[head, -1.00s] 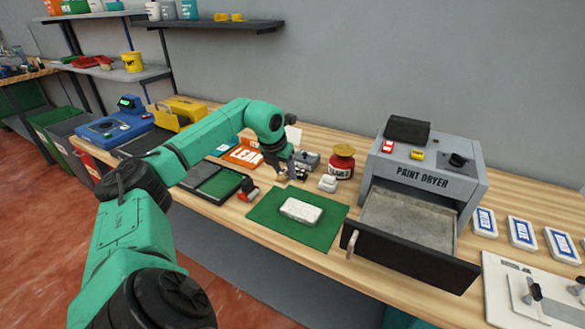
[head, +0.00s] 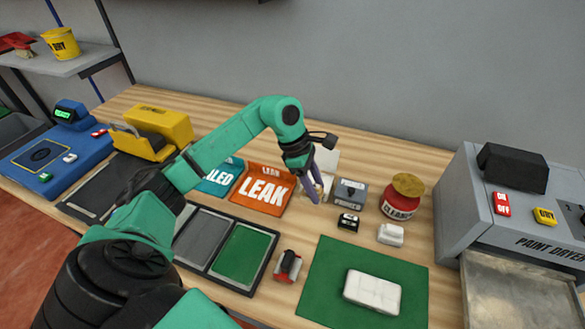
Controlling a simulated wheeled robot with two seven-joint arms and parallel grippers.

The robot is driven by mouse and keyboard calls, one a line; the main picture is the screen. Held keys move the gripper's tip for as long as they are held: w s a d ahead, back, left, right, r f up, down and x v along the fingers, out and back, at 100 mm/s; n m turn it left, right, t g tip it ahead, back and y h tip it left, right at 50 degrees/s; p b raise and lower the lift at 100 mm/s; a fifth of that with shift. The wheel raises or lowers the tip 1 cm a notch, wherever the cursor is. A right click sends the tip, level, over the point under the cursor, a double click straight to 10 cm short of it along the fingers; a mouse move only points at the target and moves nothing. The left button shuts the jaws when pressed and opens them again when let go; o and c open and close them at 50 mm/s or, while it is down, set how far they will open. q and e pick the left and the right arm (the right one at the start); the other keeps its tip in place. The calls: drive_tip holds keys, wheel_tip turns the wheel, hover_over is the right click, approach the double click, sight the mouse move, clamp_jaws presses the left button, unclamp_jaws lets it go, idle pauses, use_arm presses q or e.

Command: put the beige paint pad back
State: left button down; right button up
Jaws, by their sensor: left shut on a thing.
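My left gripper (head: 311,188) points down over the table, between the orange LEAK tray and a small grey box labelled PRIMER (head: 350,192). It is shut on a small beige thing, which looks like the beige paint pad (head: 320,183). The fingers hide much of it, and I cannot tell whether it touches the table. A white panel (head: 328,160) stands just behind the gripper. My right gripper is not in view.
A green mat (head: 325,270) bears a white case (head: 372,292). The orange LEAK tray (head: 262,189) is left; the paint dryer (head: 480,205) is far right.

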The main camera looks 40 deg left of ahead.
use_arm(q)
drive_tip(key=shift+a, duration=0.15)
drive_tip(key=shift+d+f+m, duration=0.15)
drive_tip(key=shift+d+m, duration=0.05)
drive_tip(key=shift+m, duration=0.1)
drive_tip(key=shift+s+d+f+b, duration=0.4)
drive_tip(key=shift+d+f+b, duration=0.2)
drive_tip(key=shift+d+b, duration=0.2)
drive_tip(key=f+b, duration=0.1)
drive_tip(key=f, duration=0.1)
drive_tip(key=a+f+b, duration=0.1)
drive_tip(key=f, duration=0.1)
drive_tip(key=shift+w, duration=0.2)
drive_tip(key=shift+f+b, duration=0.3)
drive_tip(key=shift+d+f, duration=0.1)
drive_tip(key=shift+d, duration=0.1)
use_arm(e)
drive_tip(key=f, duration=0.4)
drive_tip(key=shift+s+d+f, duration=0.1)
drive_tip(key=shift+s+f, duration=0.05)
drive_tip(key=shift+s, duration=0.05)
use_arm(q)
drive_tip(key=shift+f+b, duration=0.25)
drive_tip(key=shift+b, duration=0.05)
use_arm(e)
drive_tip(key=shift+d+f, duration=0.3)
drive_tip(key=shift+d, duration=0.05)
